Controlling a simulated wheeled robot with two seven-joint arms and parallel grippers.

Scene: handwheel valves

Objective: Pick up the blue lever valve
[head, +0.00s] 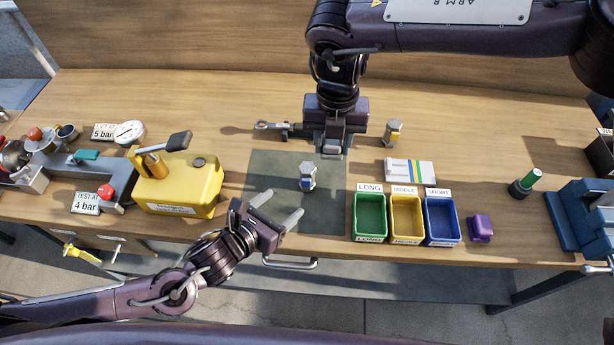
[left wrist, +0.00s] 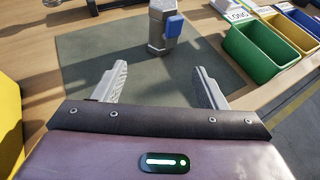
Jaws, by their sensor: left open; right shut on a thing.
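The blue lever valve (head: 307,177) stands upright on the grey mat (head: 265,170), a pale grey body with a blue lever on its side. In the left wrist view the valve (left wrist: 156,28) stands beyond the fingertips, roughly in line with the gap between them. My left gripper (head: 282,205) is open and empty, just short of the valve and not touching it; its spread fingers also show in the left wrist view (left wrist: 160,78). My right gripper (head: 324,148) is shut at the mat's back edge, apparently on the handle of a wrench (head: 270,126); its fingers partly hide the grip.
Green (head: 369,217), yellow (head: 406,219) and blue (head: 442,221) bins stand right of the mat. A yellow canister (head: 180,190) stands left. A yellow-topped valve (head: 393,131) stands behind, a purple block (head: 480,228) at right. The mat around the valve is clear.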

